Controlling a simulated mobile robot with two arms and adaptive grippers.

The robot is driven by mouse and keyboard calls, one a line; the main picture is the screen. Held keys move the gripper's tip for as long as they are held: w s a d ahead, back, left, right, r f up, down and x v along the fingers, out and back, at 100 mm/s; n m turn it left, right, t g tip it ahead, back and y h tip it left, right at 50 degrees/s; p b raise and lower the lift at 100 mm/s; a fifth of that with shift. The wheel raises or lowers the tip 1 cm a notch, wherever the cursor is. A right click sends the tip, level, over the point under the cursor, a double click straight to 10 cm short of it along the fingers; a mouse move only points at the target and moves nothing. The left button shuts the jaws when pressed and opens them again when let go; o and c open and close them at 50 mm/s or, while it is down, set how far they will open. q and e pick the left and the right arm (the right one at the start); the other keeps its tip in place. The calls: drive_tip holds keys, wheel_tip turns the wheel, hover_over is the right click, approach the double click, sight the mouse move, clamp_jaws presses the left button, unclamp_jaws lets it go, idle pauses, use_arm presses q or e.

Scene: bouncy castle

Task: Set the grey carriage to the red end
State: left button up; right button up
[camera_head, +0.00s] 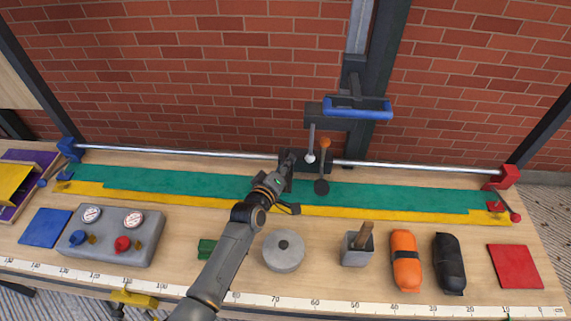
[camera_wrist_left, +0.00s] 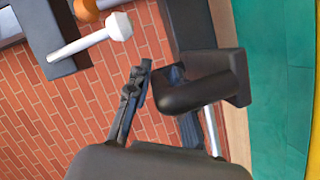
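The grey carriage (camera_head: 301,162) is a dark block on the shiny rail (camera_head: 205,153), near its middle. A white-knobbed lever (camera_head: 310,157) and an orange-knobbed lever (camera_head: 324,143) show beside it. The red end (camera_head: 508,176) is at the far right of the rail. My left gripper (camera_head: 285,178) is at the carriage, partly blending with it. In the left wrist view its fingers (camera_wrist_left: 160,105) stand apart, with brick visible between them. A thick dark handle (camera_wrist_left: 200,92) covers part of one finger; I cannot tell whether they touch. My right gripper is not in view.
A blue end (camera_head: 69,148) holds the rail's left side. A blue-padded bracket (camera_head: 357,108) hangs above the rail near the carriage. On the bench in front are a gauge box (camera_head: 110,235), a round weight (camera_head: 283,250), orange (camera_head: 405,260) and black (camera_head: 449,263) rolls, and a red square (camera_head: 515,266).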

use_arm(q)
drive_tip(key=shift+o, duration=0.6)
drive_tip(key=shift+s+a, duration=0.2)
drive_tip(key=shift+s, duration=0.2)
drive_tip(key=v, duration=1.1)
drive_tip(key=shift+r, duration=0.1)
